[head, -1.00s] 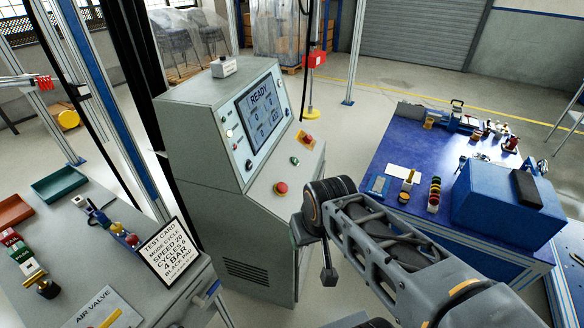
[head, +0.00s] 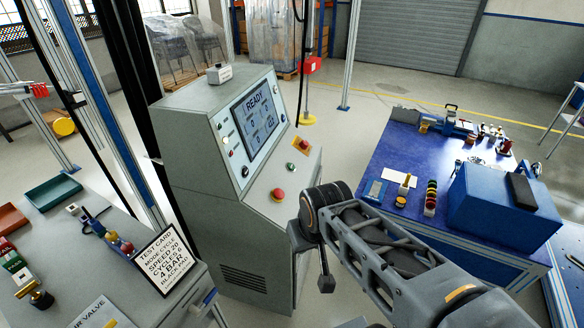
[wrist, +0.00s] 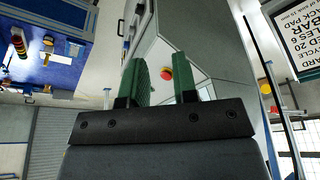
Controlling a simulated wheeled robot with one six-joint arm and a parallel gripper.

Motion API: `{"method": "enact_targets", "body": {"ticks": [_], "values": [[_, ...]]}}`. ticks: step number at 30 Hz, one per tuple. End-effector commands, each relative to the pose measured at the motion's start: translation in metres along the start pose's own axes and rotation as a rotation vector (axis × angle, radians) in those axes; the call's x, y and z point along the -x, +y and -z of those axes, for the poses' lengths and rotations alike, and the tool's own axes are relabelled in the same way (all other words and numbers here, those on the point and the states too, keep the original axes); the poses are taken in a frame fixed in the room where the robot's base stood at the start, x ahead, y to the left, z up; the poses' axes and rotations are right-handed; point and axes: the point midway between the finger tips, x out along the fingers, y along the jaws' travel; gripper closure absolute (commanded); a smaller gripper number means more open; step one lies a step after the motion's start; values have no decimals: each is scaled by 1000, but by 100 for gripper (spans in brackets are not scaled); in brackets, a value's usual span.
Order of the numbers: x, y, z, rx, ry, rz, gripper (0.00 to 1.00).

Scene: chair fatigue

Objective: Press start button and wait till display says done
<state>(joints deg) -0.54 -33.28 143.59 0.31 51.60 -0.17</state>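The grey control console (head: 205,165) has a tilted display (head: 258,112) that reads READY above several number boxes. A green button (head: 290,166) sits on its lower sloped panel. A red mushroom button (head: 278,194) lies nearer me, and a red button on a yellow plate (head: 302,144) farther back. In the wrist view my gripper (wrist: 158,80) is open, with two green-padded fingers apart and nothing between them. A red button (wrist: 167,73) shows beyond the gap, apart from the fingers. The green button cannot be made out there. In the head view my arm is right of the console; the fingers are not clear.
A test card (head: 164,262) stands on the grey bench (head: 95,255) at left, with trays and valve parts. A blue table (head: 395,150) with tools and a blue box (head: 502,205) is at right. Open floor lies behind, between console and blue table.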

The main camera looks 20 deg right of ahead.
Motion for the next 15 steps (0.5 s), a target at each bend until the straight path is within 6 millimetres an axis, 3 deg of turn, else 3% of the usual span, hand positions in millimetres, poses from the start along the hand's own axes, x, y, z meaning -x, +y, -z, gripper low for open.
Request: {"method": "enact_targets", "body": {"ticks": [8, 15], "values": [[0, 0, 0, 0, 0, 0, 100], [0, 0, 0, 0, 0, 0, 100]]}}
